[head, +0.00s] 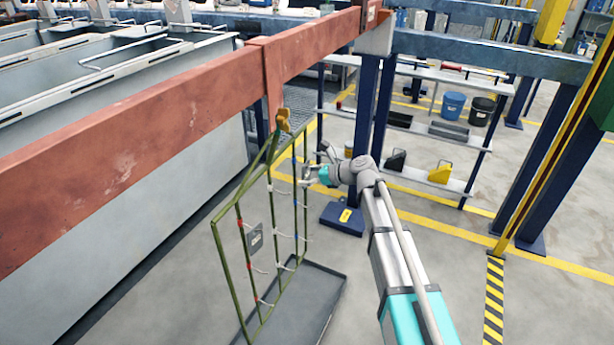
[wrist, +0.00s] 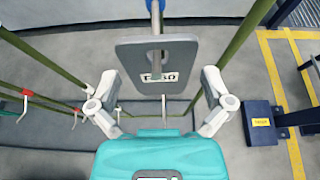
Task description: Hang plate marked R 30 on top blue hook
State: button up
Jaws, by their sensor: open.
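The grey plate marked R 30 (wrist: 184,57) is in the middle of the wrist view. Its slot is around a metal hook whose tip sticks out toward me, so it appears to hang there. The upright behind it has a blue band (wrist: 155,5) just above the plate. My gripper (wrist: 160,92) is open, with one finger on each side of the plate's lower part and gaps visible. In the head view, my gripper (head: 310,170) is at the right side of the green rack (head: 236,270), covering most of that spot. A lower blue mark (head: 295,237) shows on the same upright.
Another grey plate (head: 255,238) hangs on the rack's left part, near red-marked hooks, one visible in the wrist view (wrist: 27,92). The rack hangs from a red beam (head: 190,95) above a dark tray (head: 325,290). A blue post base (head: 342,218) stands to the right.

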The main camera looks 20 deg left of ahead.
jog(key=shift+d+r+p, duration=0.35)
jog(key=shift+r, duration=0.1)
jog(key=d, duration=1.1)
jog(key=shift+s+d+r+p, duration=0.3)
jog(key=shift+d+r+p, duration=0.05)
jog(key=shift+r+p, duration=0.1)
jog(key=s+d+f+n+h, duration=0.4)
jog(key=s+d+n+h, duration=0.15)
jog(key=d, duration=0.65)
jog(key=s+d+f+n+h+p, duration=0.1)
jog(key=s+d+f+n+h, duration=0.25)
jog(key=s+d+n, duration=0.55)
jog(key=s+d+f+n+h, duration=0.25)
jog(key=d+n+h, duration=0.2)
jog(key=d, duration=0.95)
notch_tip(320, 180, up, 27)
jog(key=p, duration=2.8)
jog(key=shift+w+r+g, duration=0.2)
jog(key=shift+w+g, duration=0.05)
jog(key=shift+g, duration=0.15)
